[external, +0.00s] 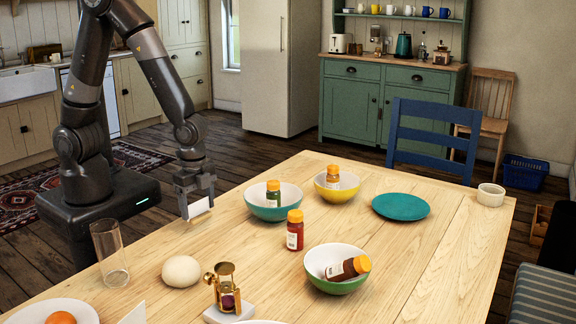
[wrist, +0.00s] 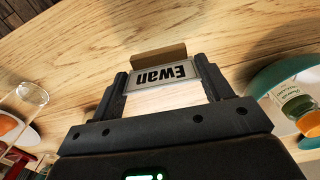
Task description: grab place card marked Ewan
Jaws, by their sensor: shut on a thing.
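The place card (external: 199,208) is small and white and hangs below my gripper (external: 196,190) at the table's left edge. In the wrist view the card (wrist: 163,76) shows the word "Ewan" upside down, with a brown strip along its far side. My gripper (wrist: 163,92) is shut on the card, with one dark finger at each end of it. The card looks slightly above the tabletop, but I cannot tell for sure whether it touches.
Bare wood surrounds the gripper.

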